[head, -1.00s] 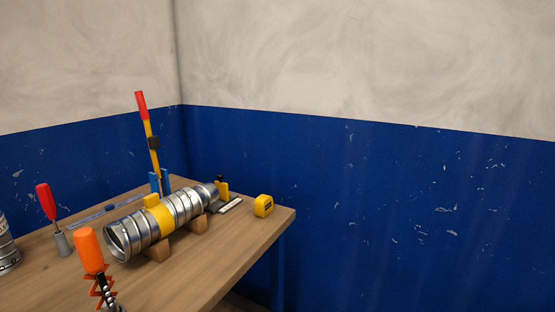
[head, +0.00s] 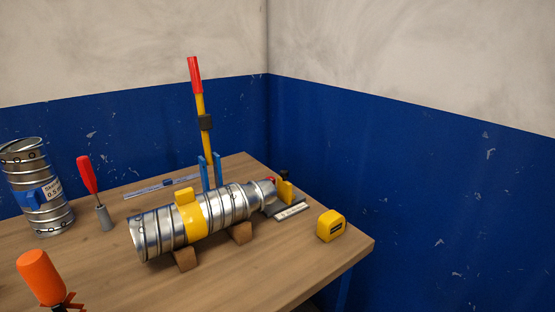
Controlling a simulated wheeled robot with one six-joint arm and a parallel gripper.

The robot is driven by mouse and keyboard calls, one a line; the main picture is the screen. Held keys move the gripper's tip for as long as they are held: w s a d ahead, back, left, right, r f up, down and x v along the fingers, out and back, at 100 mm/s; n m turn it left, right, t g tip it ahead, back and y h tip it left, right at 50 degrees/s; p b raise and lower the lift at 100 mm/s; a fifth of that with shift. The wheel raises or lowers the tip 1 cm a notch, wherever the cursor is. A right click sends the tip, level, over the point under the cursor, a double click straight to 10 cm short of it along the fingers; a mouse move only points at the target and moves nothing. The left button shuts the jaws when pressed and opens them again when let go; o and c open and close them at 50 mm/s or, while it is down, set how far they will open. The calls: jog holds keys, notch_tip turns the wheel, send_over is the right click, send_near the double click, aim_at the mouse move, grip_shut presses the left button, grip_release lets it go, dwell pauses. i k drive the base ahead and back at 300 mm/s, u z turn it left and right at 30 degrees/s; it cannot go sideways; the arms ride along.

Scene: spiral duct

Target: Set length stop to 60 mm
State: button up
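The length stop appears to be the small yellow block with a black knob (head: 286,189) at the far right end of the spiral duct. It stands by a dark base with a pale scale strip (head: 292,212); the scale marks are too small to read. The silver spiral duct (head: 224,208) with a yellow band lies on wooden blocks, its narrower end close to the stop. A small red part shows between the duct end and the yellow block. My gripper is not in view.
A yellow tape measure (head: 331,226) sits near the table's right edge. A red-handled lever (head: 204,120) rises behind the duct. A red-handled tool (head: 91,185), a steel rule (head: 160,187), an upright duct piece (head: 42,190) and an orange-handled tool (head: 42,277) occupy the left side.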

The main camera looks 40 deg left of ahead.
aim_at(284, 193)
jog(key=u, duration=0.6)
jog(key=i, duration=0.9)
jog(key=u, duration=0.95)
jog(key=i, duration=0.2)
jog(key=u, duration=0.1)
